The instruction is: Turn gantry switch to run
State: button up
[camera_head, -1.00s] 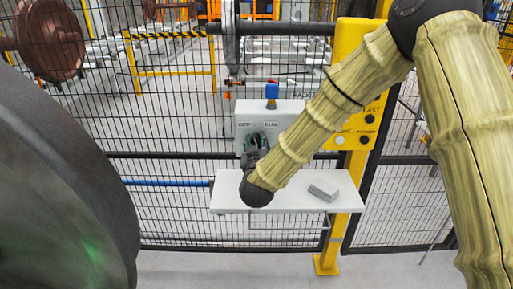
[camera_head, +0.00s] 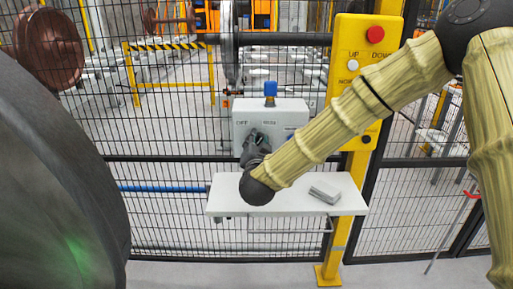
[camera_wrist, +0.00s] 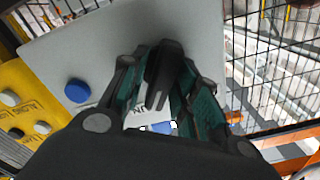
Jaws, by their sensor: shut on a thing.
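The grey switch box (camera_head: 285,112) stands at the back of a white shelf, with labels that appear to read OFF and RUN on its face. My gripper (camera_head: 255,139) is at the front of this box, below the labels. In the wrist view, a black switch handle (camera_wrist: 166,72) sits between the two green-padded fingers of my gripper (camera_wrist: 170,78), and they are shut on it. The grey box face (camera_wrist: 90,45) fills the area behind. The handle's base and exact angle are partly hidden by the fingers. A RUN label is partly visible past the fingers.
A blue fitting (camera_head: 270,90) tops the box. A yellow post panel with a red button (camera_head: 375,35) stands right of it. A small grey block (camera_head: 324,192) lies on the white shelf (camera_head: 290,205). Mesh fence stands behind.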

jog(key=shift+f+m+b, duration=0.1)
jog(key=shift+m+b, duration=0.45)
jog(key=shift+m, duration=0.55)
jog(key=o, duration=0.7)
jog(key=shift+d, duration=0.1)
jog(key=shift+o, duration=0.2)
jog(key=s, duration=1.2)
